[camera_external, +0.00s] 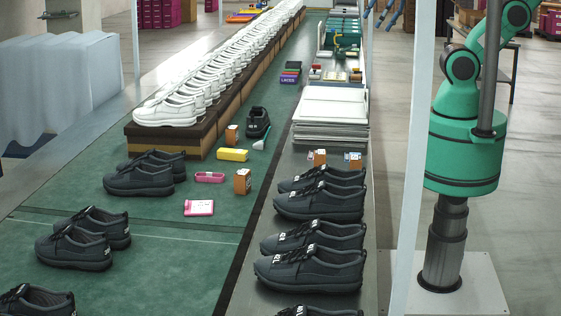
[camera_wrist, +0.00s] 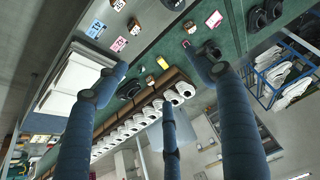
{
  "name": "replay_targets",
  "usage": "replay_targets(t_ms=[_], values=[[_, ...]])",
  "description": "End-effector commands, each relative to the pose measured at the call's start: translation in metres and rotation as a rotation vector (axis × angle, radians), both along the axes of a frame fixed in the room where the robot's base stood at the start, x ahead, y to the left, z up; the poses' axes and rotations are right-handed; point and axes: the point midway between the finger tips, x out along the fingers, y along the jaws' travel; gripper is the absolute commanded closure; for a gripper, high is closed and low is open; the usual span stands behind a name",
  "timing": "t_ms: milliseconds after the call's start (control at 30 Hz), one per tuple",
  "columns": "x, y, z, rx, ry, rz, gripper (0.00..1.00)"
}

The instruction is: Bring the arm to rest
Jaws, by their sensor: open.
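My gripper (camera_wrist: 158,68) shows in the wrist view as three dark blue fingers spread wide apart, with nothing between them. In the external view its blue fingers (camera_external: 388,16) hang at the top edge, right of the line, mostly cut off by the frame. My green arm (camera_external: 465,150) stands on its column at the right, with its upper part out of frame. The gripper appears apart from the shoes and the line.
A row of white shoes (camera_external: 200,82) stands on a long brown platform. Dark shoes (camera_external: 320,200) line the grey strip beside the green mat (camera_external: 150,245). A white stack (camera_external: 330,118) and small boxes (camera_external: 242,181) lie between. A pale post (camera_external: 412,150) stands near my arm.

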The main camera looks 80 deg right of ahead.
Motion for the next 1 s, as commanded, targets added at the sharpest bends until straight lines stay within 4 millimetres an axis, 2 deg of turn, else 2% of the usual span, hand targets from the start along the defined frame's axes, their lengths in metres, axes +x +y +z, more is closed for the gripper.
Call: replay_targets(t_ms=[267, 533, 700, 1000], values=[[0.0, 0.0, -0.009, 0.0, 0.0, 0.001, 0.31], [0.0, 0.0, -0.042, -0.002, 0.0, 0.001, 0.31], [0.0, 0.0, -0.055, -0.002, 0.0, 0.001, 0.31], [0.0, 0.0, -0.055, -0.002, 0.0, 0.001, 0.31]])
